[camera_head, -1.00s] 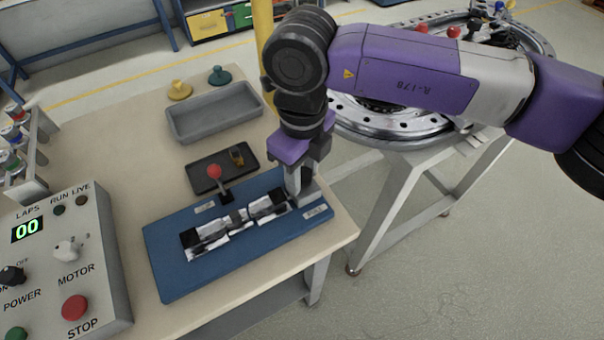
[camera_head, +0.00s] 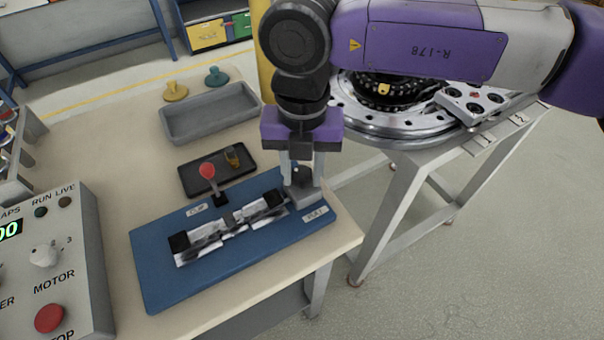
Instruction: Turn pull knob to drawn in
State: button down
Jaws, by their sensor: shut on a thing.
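The blue board (camera_head: 160,266) lies on the table and carries a shiny metal mechanism (camera_head: 226,226) with black ends. At its right end stands a grey block (camera_head: 306,194), beside a label reading PULL (camera_head: 315,213). My gripper (camera_head: 301,178) points down over this block, its two fingers shut on the pull knob. The knob (camera_head: 300,177) shows only as a small dark part between the fingers; its setting cannot be made out. A red-balled lever (camera_head: 208,171) stands at the board's back edge, next to another small label.
A dark tray (camera_head: 190,181) with a small brass-coloured part lies behind the board. A grey bin (camera_head: 210,118) and two knobbed pieces stand farther back. A control box (camera_head: 58,290) is at left. A ring track (camera_head: 395,130) on a stand is at right.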

aim_at(302, 172)
jog(key=m+b, duration=0.2)
jog(key=m, duration=0.2)
jog(key=shift+m, duration=0.3)
jog(key=shift+r, duration=0.1)
dwell(0.4)
jog(key=c, duration=1)
grip_release()
jog(key=shift+o, duration=0.2)
notch_tip(302, 172, up, 8)
jog(key=shift+f, duration=0.1)
